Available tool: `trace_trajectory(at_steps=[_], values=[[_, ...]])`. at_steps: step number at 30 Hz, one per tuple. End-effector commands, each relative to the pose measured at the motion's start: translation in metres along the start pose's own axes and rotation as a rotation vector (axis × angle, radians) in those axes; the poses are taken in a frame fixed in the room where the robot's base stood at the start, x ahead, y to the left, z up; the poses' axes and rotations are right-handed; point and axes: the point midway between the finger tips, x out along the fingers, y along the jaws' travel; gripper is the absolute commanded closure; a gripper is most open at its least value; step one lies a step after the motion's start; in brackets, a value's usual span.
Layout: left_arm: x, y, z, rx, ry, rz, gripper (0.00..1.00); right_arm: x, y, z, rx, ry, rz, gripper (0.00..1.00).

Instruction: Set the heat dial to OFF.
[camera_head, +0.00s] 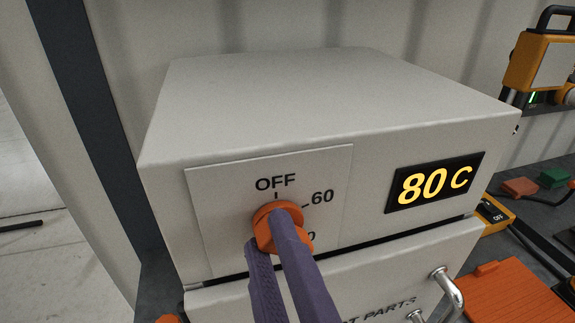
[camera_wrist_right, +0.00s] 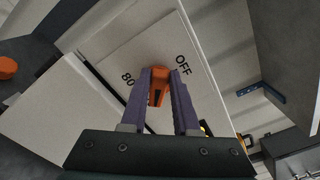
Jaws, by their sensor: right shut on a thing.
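The orange heat dial (camera_head: 263,217) is on the white front panel (camera_head: 215,203) of a white box, below the printed OFF mark. A 60 mark is at its upper right, and another mark at its lower right is partly covered. The yellow display (camera_head: 434,183) reads 80 C. My right gripper (camera_head: 272,225), with purple fingers, is shut on the dial. In the right wrist view the fingers (camera_wrist_right: 160,82) stand on both sides of the orange dial (camera_wrist_right: 158,90), with OFF and 80 printed around it. The dial's pointer is hidden by the fingers. My left gripper is not in view.
A drawer front with metal handles (camera_head: 447,291) is below the box. An orange tray (camera_head: 512,298), a small yellow device marked OFF (camera_head: 495,215) and cables lie at the right. An orange and grey unit (camera_head: 541,62) stands at the back right.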

Motion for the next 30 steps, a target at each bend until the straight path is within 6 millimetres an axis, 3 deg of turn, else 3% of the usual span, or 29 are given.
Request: trace_trajectory(at_steps=[30], values=[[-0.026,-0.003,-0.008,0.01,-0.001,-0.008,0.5,0.0,0.015,-0.007,-0.965,0.002,0.003,1.0]])
